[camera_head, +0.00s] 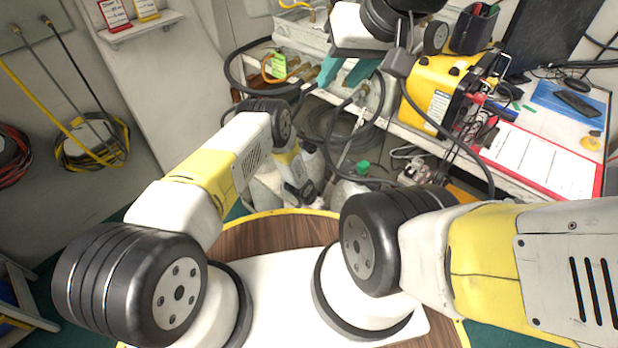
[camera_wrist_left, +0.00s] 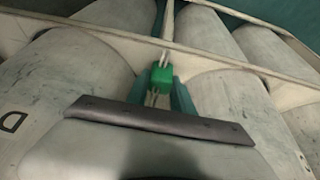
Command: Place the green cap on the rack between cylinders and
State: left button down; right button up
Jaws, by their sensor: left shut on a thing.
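The green cap (camera_wrist_left: 162,76) shows in the left wrist view between the teal fingers of my left gripper (camera_wrist_left: 161,90), which is shut on it. The cap is over the pale rack bar (camera_wrist_left: 110,36), with large grey-white cylinders (camera_wrist_left: 75,70) on both sides. I cannot tell whether it touches the rack. In the head view my left arm reaches down towards the cylinders, and its fingertips are hidden. My right gripper (camera_head: 346,76) is open and empty near the bench, its teal fingers apart. Another small green piece (camera_head: 363,167) shows near a cylinder top.
A yellow case (camera_head: 432,90) and a red-edged clipboard (camera_head: 540,160) are on the bench to the right. Dark hoses (camera_head: 335,130) run above the cylinders. A wall shelf (camera_head: 140,27) is at the upper left, with coiled hoses (camera_head: 92,145) below it.

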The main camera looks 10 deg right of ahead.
pick_arm(q)
jog(key=shift+f, duration=0.2)
jog(key=shift+f, duration=0.2)
jog(key=c, duration=1.1)
grip_release()
jog(key=shift+r, duration=0.1)
